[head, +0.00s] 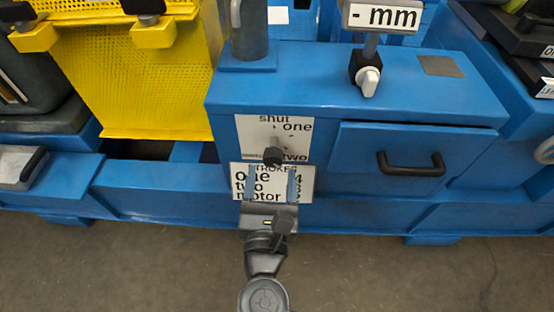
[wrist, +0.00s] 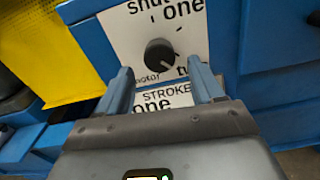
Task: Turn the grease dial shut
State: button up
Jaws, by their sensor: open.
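The grease dial is a dark round knob (head: 273,155) on a white plate (head: 243,125) on the front of the blue cabinet. The plate reads "shut" at the top, "one" at upper right and "two" at lower right. My gripper (head: 272,182) is open and empty, in front of the lower "STROKES" card. In the wrist view its two blue fingers (wrist: 161,74) are apart, below and either side of the dial, not gripping it.
A drawer with a black handle (head: 411,164) is right of the dial. A white-tipped knob (head: 368,80) and an "mm" display (head: 382,17) are above. A yellow perforated guard (head: 150,90) stands at the left. The floor in front is clear.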

aim_at(273, 164)
jog(key=shift+w+d+b, duration=0.1)
jog(key=shift+w+b, duration=0.2)
jog(key=shift+w, duration=2.2)
jog(key=c, duration=1)
